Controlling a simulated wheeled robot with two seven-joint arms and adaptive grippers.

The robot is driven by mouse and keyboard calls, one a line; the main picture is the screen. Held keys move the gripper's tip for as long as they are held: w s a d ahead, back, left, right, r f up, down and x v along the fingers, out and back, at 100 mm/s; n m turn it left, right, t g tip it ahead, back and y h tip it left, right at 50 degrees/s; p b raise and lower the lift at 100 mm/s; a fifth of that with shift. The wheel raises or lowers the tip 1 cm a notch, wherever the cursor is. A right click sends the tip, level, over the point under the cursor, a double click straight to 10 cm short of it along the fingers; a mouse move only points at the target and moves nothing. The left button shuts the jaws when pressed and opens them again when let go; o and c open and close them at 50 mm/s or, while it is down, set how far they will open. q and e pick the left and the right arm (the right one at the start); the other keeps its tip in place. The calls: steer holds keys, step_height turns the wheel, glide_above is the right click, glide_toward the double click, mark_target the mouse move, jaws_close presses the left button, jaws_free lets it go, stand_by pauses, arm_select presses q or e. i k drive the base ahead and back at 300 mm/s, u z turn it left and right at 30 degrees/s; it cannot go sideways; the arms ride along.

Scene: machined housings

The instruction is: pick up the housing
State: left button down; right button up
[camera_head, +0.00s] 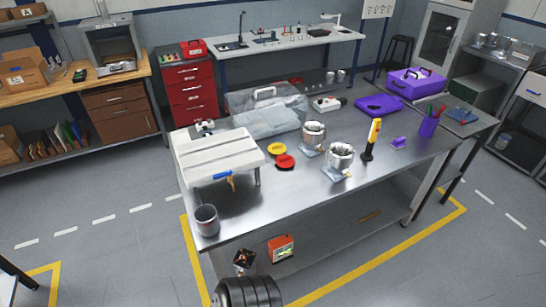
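Two shiny metal cylindrical housings stand on the steel table. One housing (341,157) is nearer, right of the table's middle. The other housing (313,135) is a little behind it and to its left. Each stands upright on or beside a small pale bluish plate, and they stand apart from each other.
The steel table (290,205) also holds a white slatted box (218,150), a grey cup (206,220), red and yellow discs (285,161), a yellow-black tool (372,138), a clear bin (265,122) and a purple pen cup (428,126). The front middle is clear.

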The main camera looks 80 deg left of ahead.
mark_target(341, 164)
steer(key=u, duration=2.2)
